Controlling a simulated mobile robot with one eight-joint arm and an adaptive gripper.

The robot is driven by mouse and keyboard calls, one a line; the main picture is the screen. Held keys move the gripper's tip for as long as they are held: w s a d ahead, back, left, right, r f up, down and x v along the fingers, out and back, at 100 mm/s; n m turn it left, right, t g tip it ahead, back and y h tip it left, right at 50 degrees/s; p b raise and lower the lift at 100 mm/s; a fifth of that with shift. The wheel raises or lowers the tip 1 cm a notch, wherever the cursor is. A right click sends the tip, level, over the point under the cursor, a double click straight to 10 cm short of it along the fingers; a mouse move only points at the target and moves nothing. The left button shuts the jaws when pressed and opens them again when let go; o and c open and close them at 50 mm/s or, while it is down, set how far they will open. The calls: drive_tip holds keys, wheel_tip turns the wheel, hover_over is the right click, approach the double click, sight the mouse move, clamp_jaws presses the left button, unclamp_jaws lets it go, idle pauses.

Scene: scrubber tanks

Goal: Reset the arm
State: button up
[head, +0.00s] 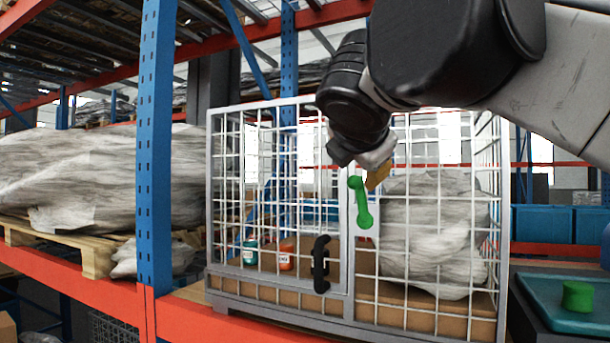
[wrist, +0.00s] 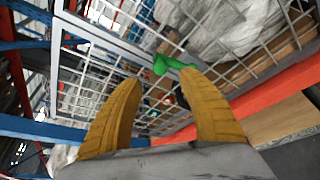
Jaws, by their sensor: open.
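My arm reaches in from the upper right in the head view, and my gripper (head: 378,178) hangs in front of the wire cage (head: 433,222). In the wrist view, the two yellow fingers of my gripper (wrist: 165,95) are spread apart with nothing between them. A green handle (head: 362,204) is on the cage front just below my gripper. It also shows in the wrist view (wrist: 172,64), beyond the fingertips. A black handle (head: 320,264) is on the cage door, lower and to the left.
Inside the cage are a teal container (head: 250,252), an orange container (head: 286,255) and a grey wrapped bundle (head: 428,235). A blue rack post (head: 155,150) stands left. A teal tray (head: 545,303) with a green object (head: 577,296) is at lower right.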

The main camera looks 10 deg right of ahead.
drive_tip(key=shift+v, duration=0.85)
drive_tip(key=shift+f, duration=0.1)
drive_tip(key=s+f+m+g+y+b, duration=0.1)
drive_tip(key=s+f+m+b, duration=0.4)
drive_tip(key=f+b, duration=0.8)
drive_tip(key=s+f+m+g+y+b, duration=0.2)
drive_tip(key=s+f+m+b, duration=0.4)
drive_tip(key=f, duration=4.2)
drive_tip(key=s+f+m+g+y+b, duration=0.2)
drive_tip(key=s+f+m+g+b, duration=0.2)
drive_tip(key=f+m+b, duration=0.7)
wheel_tip(320, 180, down, 20)
drive_tip(key=s+b, duration=0.1)
drive_tip(key=b, duration=0.9)
drive_tip(key=shift+s+r+m, duration=0.2)
drive_tip(key=shift+s+m, duration=0.1)
